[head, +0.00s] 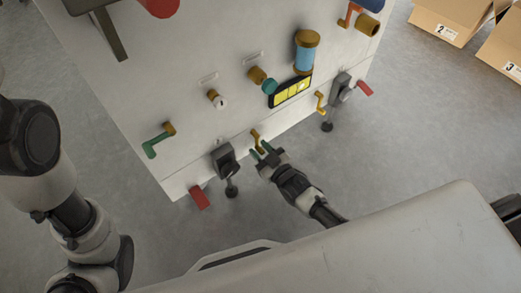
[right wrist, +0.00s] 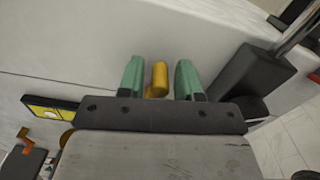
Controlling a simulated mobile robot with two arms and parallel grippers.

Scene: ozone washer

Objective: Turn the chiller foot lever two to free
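A white machine panel (head: 190,50) carries several small levers; no readable label tells which is foot lever two. My right gripper (head: 265,150) is at a small yellow lever (head: 256,140) low on the panel, beside a dark grey foot bracket (head: 224,158). In the right wrist view, the green fingers of the right gripper (right wrist: 160,80) stand apart on either side of the yellow lever (right wrist: 158,82). Gaps show between lever and fingers, so the gripper is open around it. My left arm shows at the left; its gripper is out of view.
A red pedal (head: 200,197) is at the lower left and another yellow lever (head: 320,102) near a second grey bracket (head: 341,88). A green lever (head: 157,144) is at left. Cardboard boxes (head: 447,22) stand at upper right.

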